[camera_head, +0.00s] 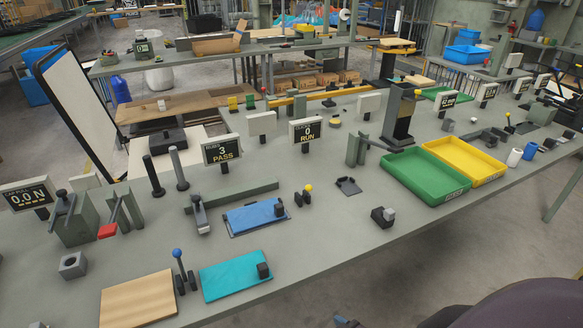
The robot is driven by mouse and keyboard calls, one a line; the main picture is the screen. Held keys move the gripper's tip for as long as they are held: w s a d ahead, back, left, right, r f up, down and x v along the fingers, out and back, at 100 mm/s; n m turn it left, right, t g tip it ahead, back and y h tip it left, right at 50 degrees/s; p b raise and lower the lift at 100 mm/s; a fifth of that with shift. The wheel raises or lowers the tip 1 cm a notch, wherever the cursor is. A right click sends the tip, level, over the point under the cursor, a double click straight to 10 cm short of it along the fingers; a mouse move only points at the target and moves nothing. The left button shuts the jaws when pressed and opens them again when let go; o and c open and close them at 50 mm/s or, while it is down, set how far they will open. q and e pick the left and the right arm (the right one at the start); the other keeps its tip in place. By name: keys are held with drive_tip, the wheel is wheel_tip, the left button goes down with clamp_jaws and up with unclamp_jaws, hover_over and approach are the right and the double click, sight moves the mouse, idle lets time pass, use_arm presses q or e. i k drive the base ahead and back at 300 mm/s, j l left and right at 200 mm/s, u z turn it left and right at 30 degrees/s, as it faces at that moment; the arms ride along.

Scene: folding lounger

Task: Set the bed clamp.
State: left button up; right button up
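A blue plate (256,215) lies flat on the grey bench with a dark block (279,209) at its right end. A grey lever clamp (201,214) stands at its left, by a long grey rail (237,196). A small dark piece with a yellow knob (308,189) stands to its right. A blue-knobbed lever (179,257) stands tilted between a wooden board (138,299) and a teal plate (235,274), which bears a dark block (263,270). I cannot tell for certain which piece is the bed clamp. Neither gripper shows.
A green tray (423,175) and a yellow tray (463,160) sit at the right. Signs read "3 PASS" (222,151), "0 RUN" (306,132) and "0.0 N" (29,195). A dark block (383,216) sits near the front edge. The bench between it and the teal plate is clear.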

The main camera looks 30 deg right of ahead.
sight(309, 188)
drive_tip(key=z, duration=1.15)
